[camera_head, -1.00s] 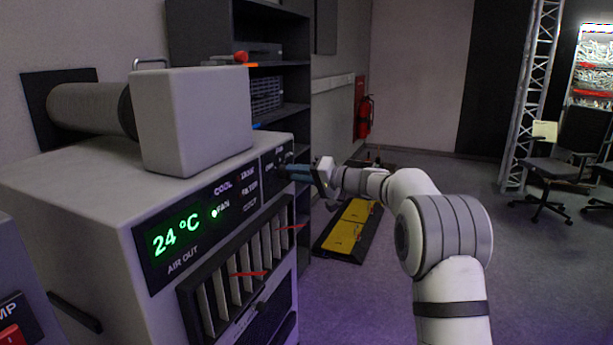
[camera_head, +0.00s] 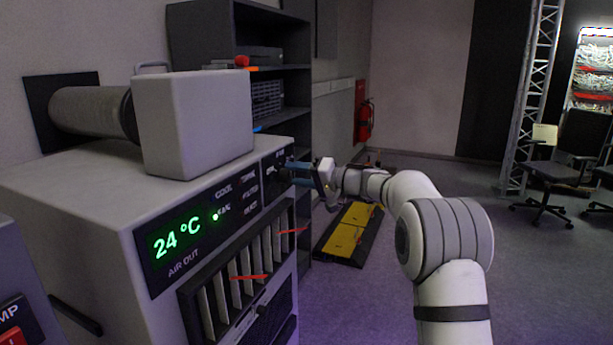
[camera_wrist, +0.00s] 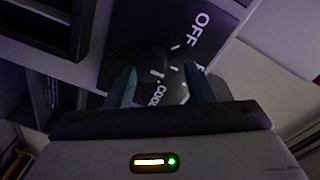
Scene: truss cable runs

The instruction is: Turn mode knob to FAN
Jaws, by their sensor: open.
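The grey air unit (camera_head: 80,200) stands at the left in the head view. Its dark front panel shows a green 24 °C readout and a green dot beside FAN. The dark mode knob (camera_wrist: 150,62) shows in the wrist view on a black dial plate (camera_wrist: 185,25) marked OFF and COOL. A short white mark shows near the knob's lower edge. My gripper (camera_wrist: 162,84) is open, its two blue fingers on either side of the knob's lower part. I cannot tell whether they touch it. In the head view my gripper (camera_head: 293,173) is at the panel's right end and partly hides the dial.
A louvred vent (camera_head: 240,260) with red ribbons lies below the panel. A dark shelf rack (camera_head: 285,55) stands behind the unit. A yellow and black ramp (camera_head: 349,234) lies on the floor behind the arm. Open floor (camera_head: 540,270) lies to the right.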

